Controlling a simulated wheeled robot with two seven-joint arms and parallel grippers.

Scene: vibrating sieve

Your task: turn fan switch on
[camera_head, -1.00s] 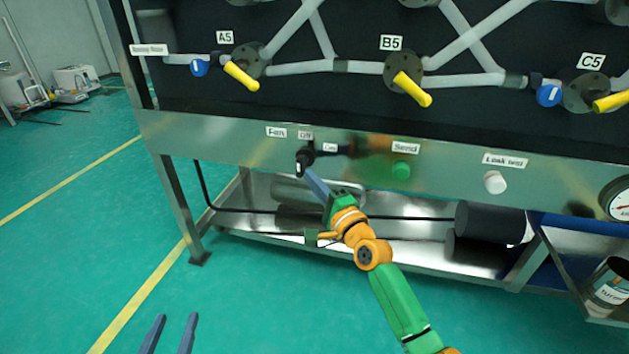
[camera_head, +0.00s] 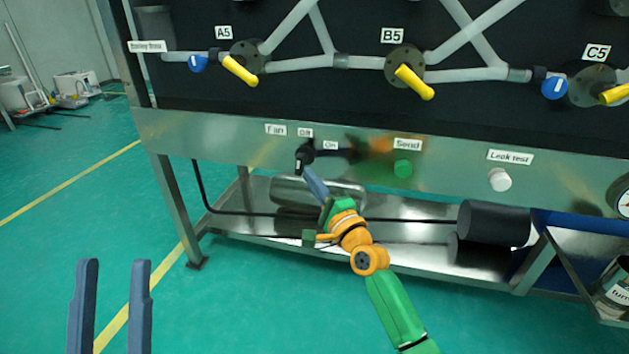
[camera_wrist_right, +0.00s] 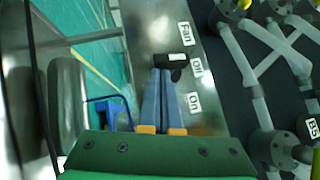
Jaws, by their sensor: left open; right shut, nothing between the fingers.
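The fan switch (camera_head: 304,157) is a black knob on the steel panel strip, below the Fan label (camera_head: 275,130) and beside the Off and On labels. It also shows in the right wrist view (camera_wrist_right: 176,61). My right gripper (camera_head: 311,176) is shut with nothing between its fingers. Its tips are at the knob in the right wrist view (camera_wrist_right: 161,72), touching or very nearly so; I cannot tell which. My left gripper (camera_head: 112,275) is open and empty, low at the left over the floor, well away from the panel.
On the strip to the right are a green Send button (camera_head: 402,168) and a white Leak test knob (camera_head: 500,179). Above are yellow valve handles (camera_head: 240,70) and blue valves (camera_head: 198,64). A lower steel shelf (camera_head: 400,238) holds dark cylinders. Floor at left is free.

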